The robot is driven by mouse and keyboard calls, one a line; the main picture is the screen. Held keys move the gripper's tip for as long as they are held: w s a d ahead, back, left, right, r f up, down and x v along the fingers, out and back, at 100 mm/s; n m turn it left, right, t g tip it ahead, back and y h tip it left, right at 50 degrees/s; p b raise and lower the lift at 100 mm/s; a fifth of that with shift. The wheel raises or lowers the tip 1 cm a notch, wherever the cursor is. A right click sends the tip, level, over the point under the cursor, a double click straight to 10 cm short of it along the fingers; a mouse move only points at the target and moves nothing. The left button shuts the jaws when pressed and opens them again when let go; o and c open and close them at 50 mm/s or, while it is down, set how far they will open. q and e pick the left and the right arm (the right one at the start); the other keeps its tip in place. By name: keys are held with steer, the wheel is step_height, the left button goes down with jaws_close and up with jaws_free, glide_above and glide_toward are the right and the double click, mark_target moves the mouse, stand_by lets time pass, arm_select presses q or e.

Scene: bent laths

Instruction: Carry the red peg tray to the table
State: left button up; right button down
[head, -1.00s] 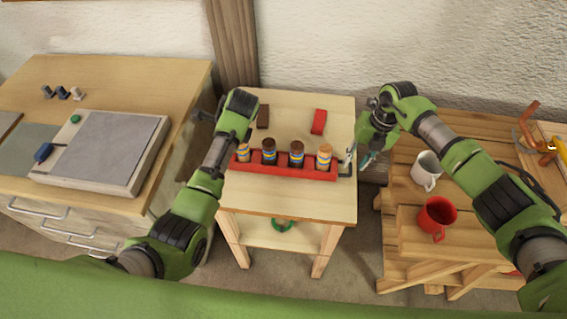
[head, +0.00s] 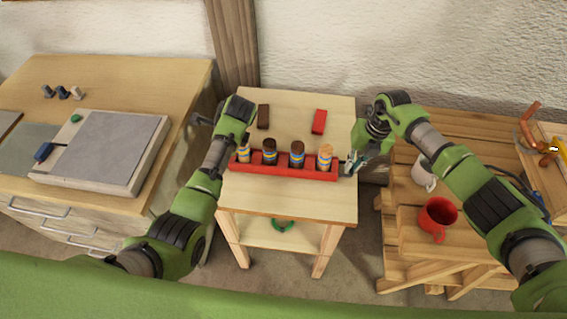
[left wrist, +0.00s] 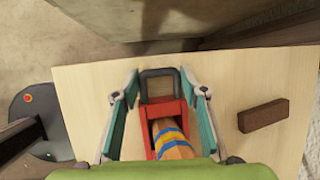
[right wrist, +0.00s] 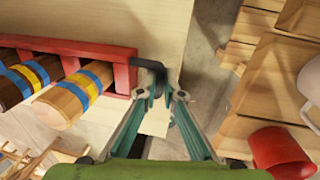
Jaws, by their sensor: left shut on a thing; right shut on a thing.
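The red peg tray (head: 285,171) is long and narrow and appears to rest on the small light wooden table (head: 285,203). It holds several brown and tan pegs (head: 297,154) with blue and yellow bands, and has a dark loop handle at each end. My left gripper (left wrist: 159,77) is shut on the tray's left end, its teal fingers on either side of the handle (left wrist: 158,74); in the head view my arm hides this grip. My right gripper (head: 350,166) is shut on the right handle (right wrist: 149,68), which also shows between its fingertips in the right wrist view.
A dark brown block (head: 263,117) and a red block (head: 319,121) lie behind the tray. A drawer cabinet with a grey slab (head: 105,150) stands left. A stepped wooden bench at right carries a white mug (head: 422,172) and a red mug (head: 437,217).

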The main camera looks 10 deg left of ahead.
arm_select(q)
steer(key=shift+r, duration=0.1)
arm_select(e)
steer(key=shift+w+r, duration=0.1)
steer(key=shift+r, duration=0.1)
